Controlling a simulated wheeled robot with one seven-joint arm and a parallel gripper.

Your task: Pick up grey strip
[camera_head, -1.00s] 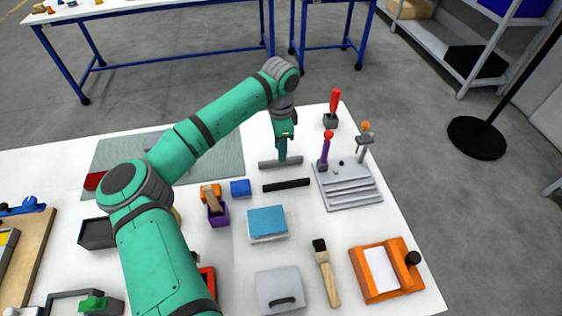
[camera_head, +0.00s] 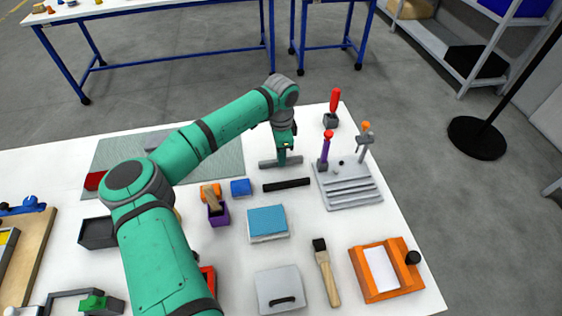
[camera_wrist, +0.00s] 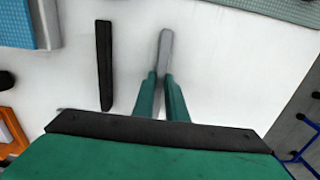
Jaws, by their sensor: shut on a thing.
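The grey strip (camera_head: 268,164) lies on the white table, behind a black strip (camera_head: 287,185) of similar length. My gripper (camera_head: 282,158) points down at the strip, with its fingers closed about the strip's middle. In the wrist view, the grey strip (camera_wrist: 165,50) runs away from the camera between the two green fingers of my gripper (camera_wrist: 162,85). The black strip (camera_wrist: 104,65) lies to its left there, apart from the fingers. The grey strip's near part is partly hidden by the fingers. I cannot tell whether it is clear of the table.
A grey stepped stand (camera_head: 348,188) with upright tools is right of the strip. A blue block (camera_head: 240,187), a blue-topped box (camera_head: 267,222) and a purple holder (camera_head: 218,214) stand nearer. A green mat (camera_head: 225,155) lies left. Bare table lies behind the strip.

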